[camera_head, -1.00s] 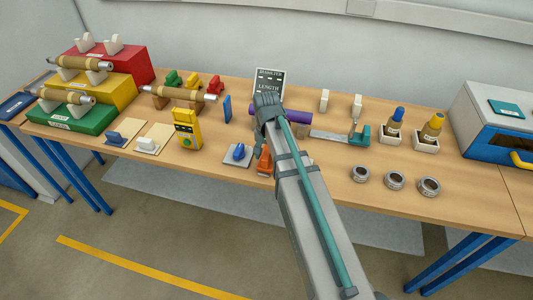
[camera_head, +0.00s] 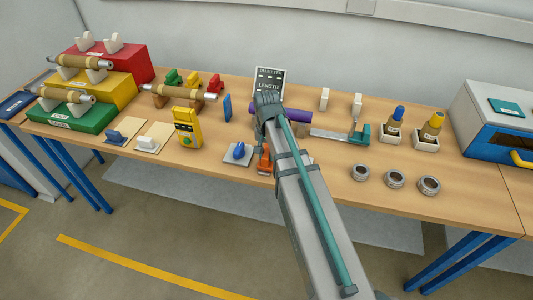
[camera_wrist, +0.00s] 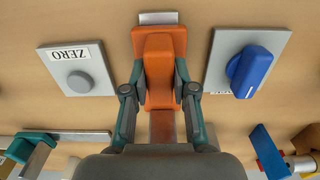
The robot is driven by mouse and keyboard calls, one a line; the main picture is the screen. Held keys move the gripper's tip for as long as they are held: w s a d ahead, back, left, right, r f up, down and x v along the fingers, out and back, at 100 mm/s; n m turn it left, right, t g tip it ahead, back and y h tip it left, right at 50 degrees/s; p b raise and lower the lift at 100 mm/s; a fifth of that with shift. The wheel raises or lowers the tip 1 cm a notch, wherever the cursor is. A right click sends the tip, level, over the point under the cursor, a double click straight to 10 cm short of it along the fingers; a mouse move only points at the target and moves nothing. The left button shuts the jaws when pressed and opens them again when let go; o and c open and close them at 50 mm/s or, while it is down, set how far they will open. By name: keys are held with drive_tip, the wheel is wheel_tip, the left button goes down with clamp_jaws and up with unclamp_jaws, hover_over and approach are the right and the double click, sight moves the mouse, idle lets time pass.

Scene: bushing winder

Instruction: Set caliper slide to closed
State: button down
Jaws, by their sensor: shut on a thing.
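My gripper (camera_wrist: 158,75) is shut on this orange block, one finger along each side. In the head view the orange block (camera_head: 264,161) shows beside my arm, which hides most of the gripper. A teal caliper-like tool (camera_head: 358,134) with a long metal beam lies farther right on the table. Part of a teal piece on a metal bar shows in the wrist view's lower left (camera_wrist: 28,147).
A plate marked ZERO (camera_wrist: 76,69) with a grey button and a plate with a blue knob (camera_wrist: 250,72) flank the orange block closely. A yellow meter (camera_head: 187,128), a purple cylinder (camera_head: 265,111) and several grey rings (camera_head: 394,180) stand on the table.

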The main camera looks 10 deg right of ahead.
drive_tip(key=w+d, duration=0.1)
drive_tip(key=w, duration=0.2)
drive_tip(key=w+d, duration=0.2)
drive_tip(key=w, duration=0.1)
drive_tip(key=w+d, duration=0.2)
drive_tip(key=w, duration=0.1)
drive_tip(key=shift+w+r, duration=0.1)
drive_tip(key=shift+w, duration=0.15)
drive_tip(key=c, duration=0.9)
unclamp_jaws()
drive_tip(key=shift+w+d, duration=0.1)
wheel_tip(320, 180, up, 12)
drive_tip(key=shift+f, duration=0.1)
